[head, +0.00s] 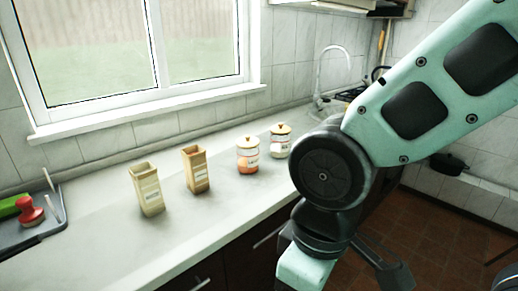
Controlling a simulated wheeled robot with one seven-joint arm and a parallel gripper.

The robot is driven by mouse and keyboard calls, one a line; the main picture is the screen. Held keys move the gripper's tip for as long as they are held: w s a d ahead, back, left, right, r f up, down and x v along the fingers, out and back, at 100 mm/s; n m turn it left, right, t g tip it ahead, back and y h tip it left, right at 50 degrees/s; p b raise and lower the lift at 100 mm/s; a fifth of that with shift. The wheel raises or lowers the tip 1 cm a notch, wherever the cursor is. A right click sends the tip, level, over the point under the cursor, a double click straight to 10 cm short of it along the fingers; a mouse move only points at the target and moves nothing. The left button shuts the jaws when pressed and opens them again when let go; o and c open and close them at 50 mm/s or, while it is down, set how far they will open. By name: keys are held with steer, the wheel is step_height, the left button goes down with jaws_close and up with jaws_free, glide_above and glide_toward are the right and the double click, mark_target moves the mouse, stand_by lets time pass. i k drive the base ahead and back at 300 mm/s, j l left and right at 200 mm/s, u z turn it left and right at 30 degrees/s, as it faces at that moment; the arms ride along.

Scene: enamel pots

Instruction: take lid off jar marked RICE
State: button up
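The left jar (247,158) has orange contents and a pale label. The right jar (279,143) has pale contents and a label. Both lids, the left lid (248,142) and the right lid (281,129), sit on their jars. The label words are too small to read, so I cannot tell which jar is marked RICE.
A grey tray (25,237) with green and red items is at far left. The tap (318,72) and stove are behind. The front counter (210,225) is clear.

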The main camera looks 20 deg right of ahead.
mark_target(280, 128)
steer(key=l+u, duration=0.4)
steer(key=l, duration=0.35)
steer(key=l+u, duration=0.4)
steer(key=l, duration=0.35)
steer(key=k+l, duration=0.1)
steer(key=l, duration=0.45)
steer(key=k+l, duration=0.1)
steer(key=l, duration=0.45)
steer(key=k+l, duration=0.1)
steer(key=l, duration=0.45)
steer(key=u, duration=0.05)
